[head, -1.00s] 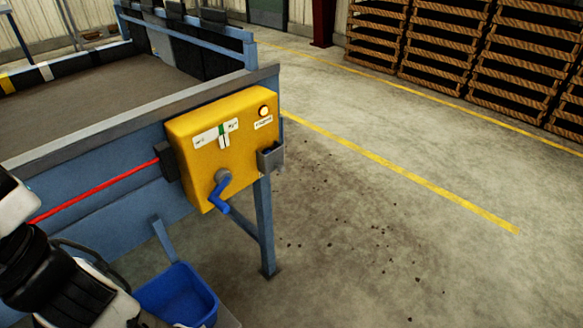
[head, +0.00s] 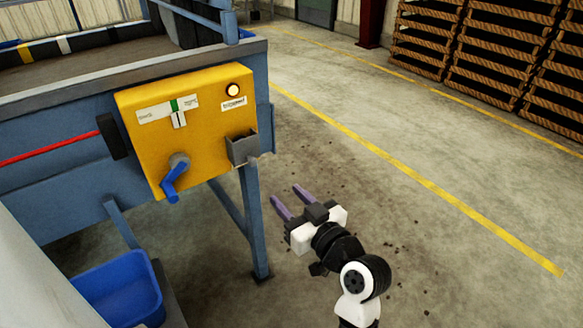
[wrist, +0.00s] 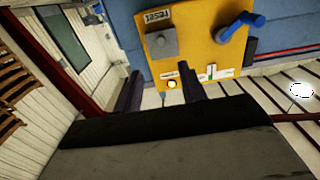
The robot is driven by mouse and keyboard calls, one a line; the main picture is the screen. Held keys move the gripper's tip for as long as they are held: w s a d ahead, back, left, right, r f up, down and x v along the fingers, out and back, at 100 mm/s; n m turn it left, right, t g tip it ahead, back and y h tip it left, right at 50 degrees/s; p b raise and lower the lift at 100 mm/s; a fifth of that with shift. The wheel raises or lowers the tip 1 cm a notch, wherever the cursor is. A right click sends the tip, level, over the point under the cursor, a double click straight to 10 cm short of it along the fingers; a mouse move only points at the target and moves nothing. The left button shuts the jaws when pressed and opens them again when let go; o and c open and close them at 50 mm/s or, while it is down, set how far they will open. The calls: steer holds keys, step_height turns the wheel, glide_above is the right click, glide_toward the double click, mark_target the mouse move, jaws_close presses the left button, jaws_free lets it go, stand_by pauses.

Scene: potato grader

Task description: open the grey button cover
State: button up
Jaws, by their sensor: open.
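The grey button cover (head: 242,149) is a small boxy grey piece on the lower right corner of the yellow control box (head: 150,135). It also shows in the wrist view (wrist: 162,42), where the picture is turned and the cover lies above my fingertips. No button shows; whether one is behind the cover I cannot tell. My gripper (head: 284,195) is open and empty, with two purple fingers apart. It is below and to the right of the cover in the head view and does not touch it. Its fingers also show in the wrist view (wrist: 158,72).
The box carries a blue crank handle (head: 172,184), a lit round lamp (head: 233,90) and a green-marked slider (head: 175,108). A red cord (head: 50,150) runs left. A blue leg (head: 253,215) stands below the box. A blue bin (head: 115,290) is at lower left.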

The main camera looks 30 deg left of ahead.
mark_target(254, 164)
steer(key=p+x, duration=0.2)
steer(key=x, duration=1.1)
steer(key=shift+a+p, duration=0.4)
jaws_close()
